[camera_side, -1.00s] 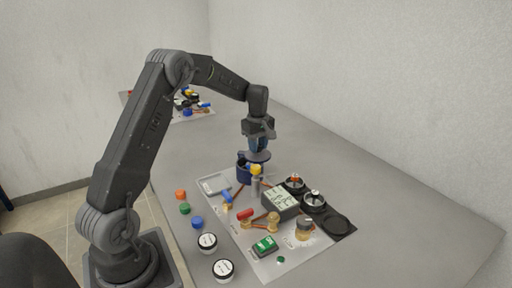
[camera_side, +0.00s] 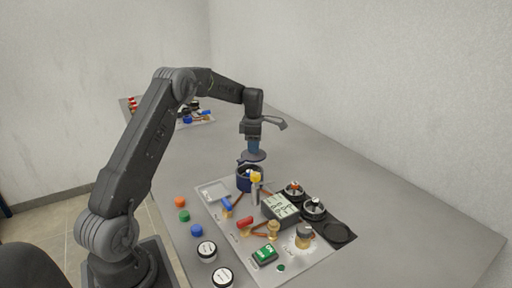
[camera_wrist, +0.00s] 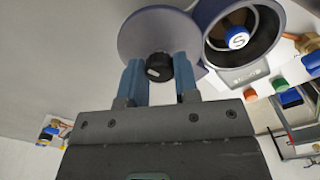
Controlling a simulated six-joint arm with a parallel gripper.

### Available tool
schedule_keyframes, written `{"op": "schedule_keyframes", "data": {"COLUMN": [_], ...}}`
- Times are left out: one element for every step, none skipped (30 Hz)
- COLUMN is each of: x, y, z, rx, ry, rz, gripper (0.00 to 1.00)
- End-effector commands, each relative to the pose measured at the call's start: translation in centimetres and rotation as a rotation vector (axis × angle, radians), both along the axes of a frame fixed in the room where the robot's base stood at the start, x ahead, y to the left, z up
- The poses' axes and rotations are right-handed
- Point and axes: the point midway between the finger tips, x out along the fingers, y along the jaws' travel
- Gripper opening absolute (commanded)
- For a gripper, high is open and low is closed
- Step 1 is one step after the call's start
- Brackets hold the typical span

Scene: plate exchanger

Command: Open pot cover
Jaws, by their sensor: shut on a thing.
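The pot cover (camera_side: 253,156) is a grey-blue disc with a dark knob. In the wrist view the cover (camera_wrist: 135,35) spans the space in front of my gripper (camera_wrist: 160,70), whose blue fingers are shut on the black knob (camera_wrist: 159,67). In the side view my gripper (camera_side: 253,146) holds the cover above the dark blue pot (camera_side: 244,180), apart from its rim. The wrist view shows the pot (camera_wrist: 211,48) open to the right of the cover, with a blue round cap marked S (camera_wrist: 236,37) inside its outline.
A panel (camera_side: 310,258) carries valves, a display box (camera_side: 281,209), a green switch (camera_side: 265,255) and round black parts. Coloured buttons and two white-topped round pieces (camera_side: 207,250) lie at its left. The table (camera_side: 400,210) is bare at the right.

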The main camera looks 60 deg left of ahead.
Motion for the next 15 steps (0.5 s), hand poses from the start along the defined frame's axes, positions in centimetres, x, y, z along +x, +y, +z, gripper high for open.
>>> {"op": "schedule_keyframes", "data": {"x": [0.0, -0.1, -0.1, -0.1, -0.2, -0.2, -0.2, -0.3, -0.3, -0.4, -0.4, -0.4, -0.5, -0.5, -0.5], "y": [0.3, 0.5, 0.6, 0.7, 0.9, 1.0, 1.1, 1.1, 1.3, 1.3, 1.4, 1.5, 1.5, 1.6, 1.6], "z": [0.1, 0.1, 0.1, 0.1, 0.1, 0.1, 0.1, 0.1, 0.1, 0.1, 0.1, 0.1, 0.1, 0.1, 0.1], "rx": [0.002, 0.002, 0.002, 0.002, 0.002, 0.002, 0.002, 0.002, 0.002, 0.001, 0.001, 0.001, 0.001, 0.001, 0.001], "ry": [-0.003, -0.002, -0.002, -0.002, -0.002, -0.002, -0.002, -0.002, -0.002, -0.002, -0.002, -0.002, -0.002, -0.002, -0.002], "rz": [0.039, 0.062, 0.092, 0.113, 0.133, 0.158, 0.176, 0.192, 0.213, 0.226, 0.24, 0.255, 0.265, 0.275, 0.285], "gripper": [0.0, 0.0, 0.0, 0.0, 0.0, 0.0, 0.0, 0.0, 0.0, 0.0, 0.0, 0.0, 0.0, 0.0, 0.0]}}
